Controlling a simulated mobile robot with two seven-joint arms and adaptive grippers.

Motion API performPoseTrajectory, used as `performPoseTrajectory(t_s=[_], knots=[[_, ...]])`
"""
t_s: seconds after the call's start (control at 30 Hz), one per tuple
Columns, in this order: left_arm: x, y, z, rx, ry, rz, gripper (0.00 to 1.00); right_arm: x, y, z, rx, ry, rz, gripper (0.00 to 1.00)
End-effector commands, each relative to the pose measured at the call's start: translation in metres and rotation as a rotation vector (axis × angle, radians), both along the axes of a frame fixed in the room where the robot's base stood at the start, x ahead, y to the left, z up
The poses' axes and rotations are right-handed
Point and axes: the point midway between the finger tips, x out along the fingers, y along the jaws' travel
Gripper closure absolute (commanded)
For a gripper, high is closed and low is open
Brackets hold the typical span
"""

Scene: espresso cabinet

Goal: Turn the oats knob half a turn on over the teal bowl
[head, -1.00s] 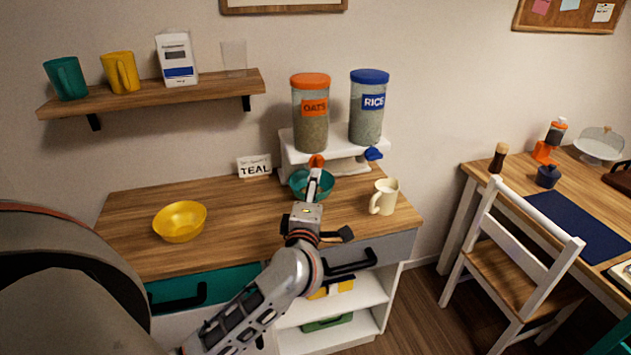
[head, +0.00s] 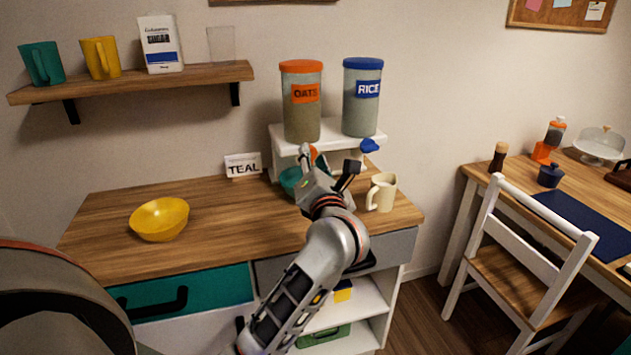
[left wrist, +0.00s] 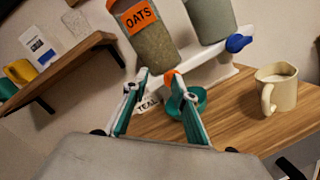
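The oats dispenser (head: 301,112) has an orange lid and label and stands on a white stand. Its orange knob (head: 313,153) sits below it, partly hidden by my left gripper (head: 328,164). The knob also shows in the left wrist view (left wrist: 170,77), by the right fingertip. My left gripper (left wrist: 155,78) is open, its two fingers apart and pointing toward the knob. The teal bowl (head: 289,181) is under the dispenser, mostly hidden behind the gripper; it shows beyond the right finger in the wrist view (left wrist: 199,101). My right gripper is out of view.
The rice dispenser (head: 363,100) with its blue knob (head: 369,146) stands close on the right. A cream mug (head: 382,194) is right of the gripper. A TEAL card (head: 243,165) stands left of the stand. A yellow bowl (head: 160,220) is at left, with clear wood between.

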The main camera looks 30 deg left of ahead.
Motion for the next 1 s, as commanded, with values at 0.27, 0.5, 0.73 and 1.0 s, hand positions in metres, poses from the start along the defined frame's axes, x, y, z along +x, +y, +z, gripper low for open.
performPoseTrajectory(t_s=[0.27,0.5,0.73,1.0], knots=[[0.017,-0.011,-0.043,-0.400,-0.311,0.088,0.73,-0.016,0.003,-0.066,-0.017,0.048,0.018,0.60],[0.021,-0.012,-0.042,-0.501,-0.408,0.110,0.73,-0.017,0.003,-0.069,-0.020,0.046,0.028,0.60],[0.040,0.012,-0.039,-0.498,-0.412,0.111,0.73,-0.014,0.003,-0.067,-0.021,0.038,0.031,0.60],[0.064,0.039,-0.040,-0.499,-0.409,0.110,0.73,-0.011,0.006,-0.064,-0.014,0.029,0.031,0.60]])
